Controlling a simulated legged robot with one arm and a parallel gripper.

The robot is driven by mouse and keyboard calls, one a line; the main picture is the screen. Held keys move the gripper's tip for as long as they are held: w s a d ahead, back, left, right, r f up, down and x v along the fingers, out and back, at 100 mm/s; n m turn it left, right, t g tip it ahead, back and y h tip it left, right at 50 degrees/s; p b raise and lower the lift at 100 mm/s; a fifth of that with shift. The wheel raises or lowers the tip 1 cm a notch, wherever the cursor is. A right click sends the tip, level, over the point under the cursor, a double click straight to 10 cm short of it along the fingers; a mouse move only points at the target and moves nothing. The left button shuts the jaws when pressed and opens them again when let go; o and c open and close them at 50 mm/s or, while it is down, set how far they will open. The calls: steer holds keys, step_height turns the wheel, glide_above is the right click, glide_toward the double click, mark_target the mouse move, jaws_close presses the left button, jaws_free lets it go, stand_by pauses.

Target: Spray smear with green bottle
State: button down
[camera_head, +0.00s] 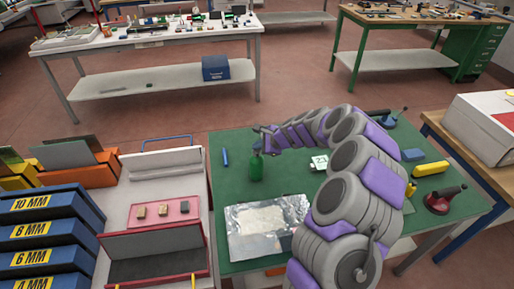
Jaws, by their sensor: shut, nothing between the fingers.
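The green bottle (256,168) stands upright on the green tabletop (232,197), near its far left part. My gripper (261,140) is at the end of my purple and grey arm, at the top of the bottle. It is small in the picture; its fingers are shut with nothing held between them. I cannot tell whether it touches the bottle. A whitish smear (262,219) lies on a silvery sheet (240,247) at the front of the table, nearer than the bottle. My arm covers part of the table to the right of the sheet.
A blue marker-like item (225,157) lies left of the bottle, and a white card (319,162) lies to its right. A yellow tool (430,169) and a red-based suction tool (444,200) lie at the right. A grey cart with a red-edged tray (166,212) adjoins on the left.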

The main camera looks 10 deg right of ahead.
steer(key=shift+s+a+f, duration=0.15)
steer(key=shift+s+f, duration=0.1)
steer(key=shift+f, duration=0.55)
steer(key=shift+r+p, duration=0.15)
steer(key=shift+p, duration=0.25)
steer(key=shift+w+r+p, duration=0.25)
steer(key=shift+r+p, duration=0.8)
steer(key=shift+r, duration=0.15)
steer(key=shift+w+r+p, duration=0.2)
steer(key=shift+r+p, duration=1.35)
steer(key=shift+r, duration=0.6)
steer(key=shift+r, duration=0.1)
